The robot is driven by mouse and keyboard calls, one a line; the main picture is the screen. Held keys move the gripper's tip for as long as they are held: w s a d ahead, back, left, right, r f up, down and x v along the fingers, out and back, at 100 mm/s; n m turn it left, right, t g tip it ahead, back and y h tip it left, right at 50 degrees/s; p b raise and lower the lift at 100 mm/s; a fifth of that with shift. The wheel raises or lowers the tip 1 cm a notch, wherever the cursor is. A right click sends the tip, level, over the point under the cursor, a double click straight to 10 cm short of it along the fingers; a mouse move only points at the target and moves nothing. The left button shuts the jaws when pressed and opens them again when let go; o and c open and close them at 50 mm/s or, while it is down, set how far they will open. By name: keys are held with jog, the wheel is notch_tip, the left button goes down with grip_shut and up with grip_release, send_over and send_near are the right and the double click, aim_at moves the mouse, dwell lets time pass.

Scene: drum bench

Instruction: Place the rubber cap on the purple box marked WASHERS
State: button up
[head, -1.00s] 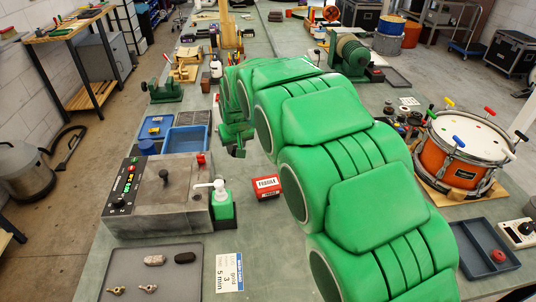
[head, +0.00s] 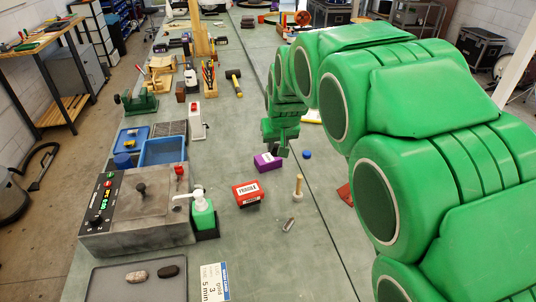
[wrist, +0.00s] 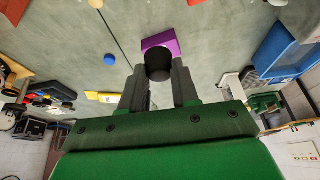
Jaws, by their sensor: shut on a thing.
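The purple box (head: 267,161) lies on the bench in the middle of the head view; its WASHERS marking is too small to read. It also shows in the wrist view (wrist: 172,46), partly hidden behind the black rubber cap (wrist: 158,66). My gripper (wrist: 159,75) is shut on the cap, which sits between its two fingertips. In the head view my gripper (head: 283,150) points down just right of the purple box, close to it. I cannot tell whether the cap touches the box.
A red FRAGILE box (head: 247,194) stands in front of the purple box. A blue cap (head: 307,154) and a wooden peg (head: 298,188) are on the right. A green soap bottle (head: 203,214) stands left. Bare bench lies between them.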

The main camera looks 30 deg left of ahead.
jog(key=shift+w+a+f, duration=2.3)
jog(key=shift+w+f, duration=0.1)
jog(key=shift+w, duration=0.05)
jog(key=shift+w+a+f, duration=2.25)
jog(key=shift+w+f, duration=0.15)
jog(key=shift+f, duration=1.6)
jog(key=o, duration=1)
jog(key=v, duration=1.2)
